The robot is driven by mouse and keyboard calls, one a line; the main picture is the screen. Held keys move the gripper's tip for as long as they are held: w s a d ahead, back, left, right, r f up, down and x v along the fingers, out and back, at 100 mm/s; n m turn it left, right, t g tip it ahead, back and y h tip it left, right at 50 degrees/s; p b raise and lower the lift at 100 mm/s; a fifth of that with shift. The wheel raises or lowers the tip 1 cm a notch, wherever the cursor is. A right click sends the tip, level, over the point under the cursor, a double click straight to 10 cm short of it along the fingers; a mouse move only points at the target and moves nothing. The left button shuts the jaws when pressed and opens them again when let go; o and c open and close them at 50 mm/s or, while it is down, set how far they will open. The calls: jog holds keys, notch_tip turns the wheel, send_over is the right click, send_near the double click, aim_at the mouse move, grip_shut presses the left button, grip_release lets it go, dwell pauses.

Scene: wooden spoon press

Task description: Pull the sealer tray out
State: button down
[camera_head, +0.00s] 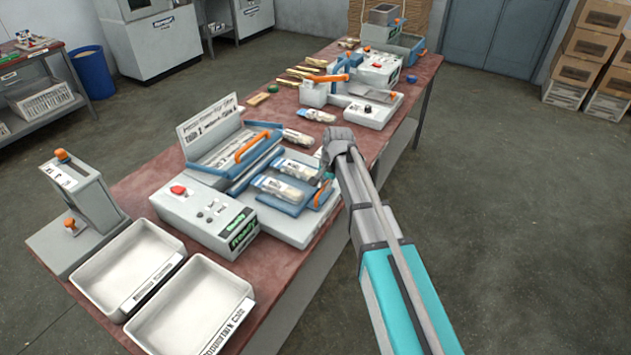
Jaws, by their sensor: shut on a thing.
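The sealer (208,213) stands on the red-brown table, a grey box with a red button and a green label. Its hinged lid (250,150) with an orange handle is raised. The sealer tray (262,207) is blue-framed and lies on the sealer's pale base, holding clear packs with pale contents (277,190). My gripper (327,168) is at the tray's right end, at its front handle, and is shut there. The arm hides part of the jaws and the handle, so the exact contact is hard to see.
Two white bins (128,268) (192,306) and a grey device with an orange lever (82,192) stand at the near left of the table. A second machine (352,92) stands farther back. Loose packs (315,115) lie between. Floor right of the table is clear.

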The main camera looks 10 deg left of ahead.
jog(key=shift+s+d, duration=0.2)
jog(key=shift+d, duration=0.3)
jog(key=shift+s+d, duration=0.2)
jog(key=shift+d, duration=0.25)
jog(key=c, duration=0.7)
grip_release()
jog(key=shift+d, duration=0.1)
jog(key=shift+w+a, duration=0.1)
jog(key=shift+a, duration=0.15)
